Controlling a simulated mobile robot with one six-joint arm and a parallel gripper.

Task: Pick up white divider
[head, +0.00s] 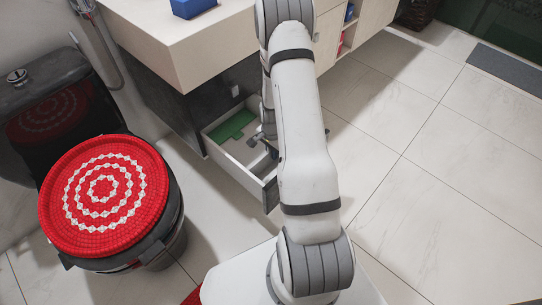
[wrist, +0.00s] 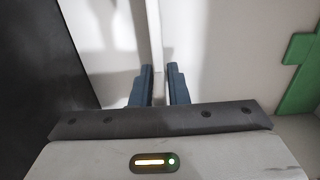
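The white divider (wrist: 155,30) is an upright thin panel inside the open drawer (head: 265,178). In the wrist view its pale edge runs from the top of the picture down to my gripper (wrist: 160,75). The two dark fingers stand a narrow gap apart, in line with the divider's edge. I cannot tell whether they touch it or how deep it sits between them. In the head view my gripper (head: 262,141) is low at the drawer, partly hidden behind my arm, and the divider is hard to make out.
A green piece (head: 232,126) lies in the drawer, left of my gripper; it shows at the right in the wrist view (wrist: 301,75). The countertop (head: 185,50) overhangs the drawer.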

